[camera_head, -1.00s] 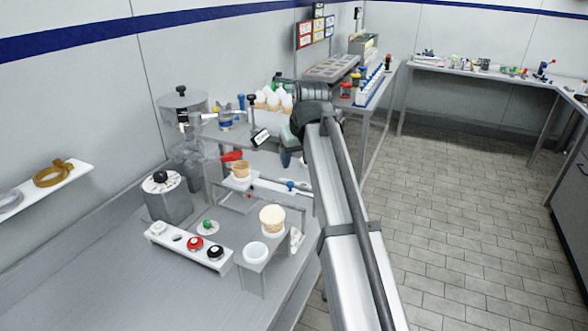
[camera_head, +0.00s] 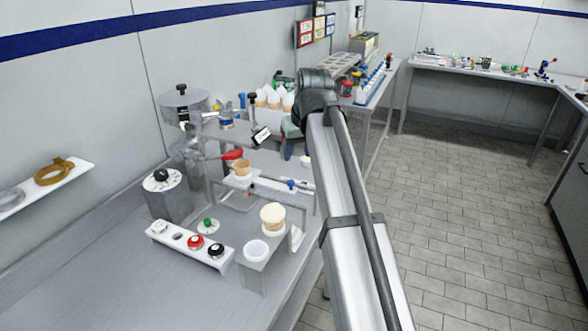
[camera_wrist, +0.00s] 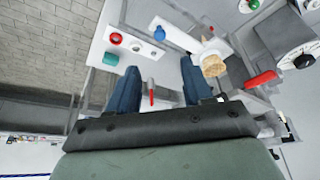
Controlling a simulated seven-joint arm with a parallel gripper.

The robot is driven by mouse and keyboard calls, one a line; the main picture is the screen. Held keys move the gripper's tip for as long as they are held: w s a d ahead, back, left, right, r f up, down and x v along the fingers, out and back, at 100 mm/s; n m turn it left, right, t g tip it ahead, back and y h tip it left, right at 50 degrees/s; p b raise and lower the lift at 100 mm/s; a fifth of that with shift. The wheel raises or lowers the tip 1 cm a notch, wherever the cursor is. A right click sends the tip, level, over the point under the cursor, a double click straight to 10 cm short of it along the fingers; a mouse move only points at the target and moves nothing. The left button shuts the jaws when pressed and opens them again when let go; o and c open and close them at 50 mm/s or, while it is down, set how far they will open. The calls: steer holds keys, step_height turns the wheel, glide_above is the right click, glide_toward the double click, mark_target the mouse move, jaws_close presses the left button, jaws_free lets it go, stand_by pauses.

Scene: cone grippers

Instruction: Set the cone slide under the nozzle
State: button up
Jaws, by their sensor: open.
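My gripper (camera_wrist: 158,74) is open, with its two blue fingers apart and nothing clasped. A small red rod shows between the fingers in the wrist view; I cannot tell its distance. In the head view my gripper (camera_head: 287,150) points down behind and above the slide rail. The cone slide's white rail (camera_head: 270,189) carries a blue knob (camera_head: 291,184), which also shows ahead of the fingers in the wrist view (camera_wrist: 159,32). A tan cone (camera_head: 241,168) stands upright in a holder at the rail's left end; it also shows in the wrist view (camera_wrist: 214,65). I cannot make out the nozzle clearly.
A red handle (camera_head: 232,155) is close behind the cone. A machine with a round lidded hopper (camera_head: 183,97) stands at the back left. A button panel (camera_head: 190,245) is at the front left.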

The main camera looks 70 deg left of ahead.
mark_target(291, 181)
steer(key=x, duration=1.3)
steer(key=shift+r, duration=0.1)
jaws_close()
stand_by(0.4)
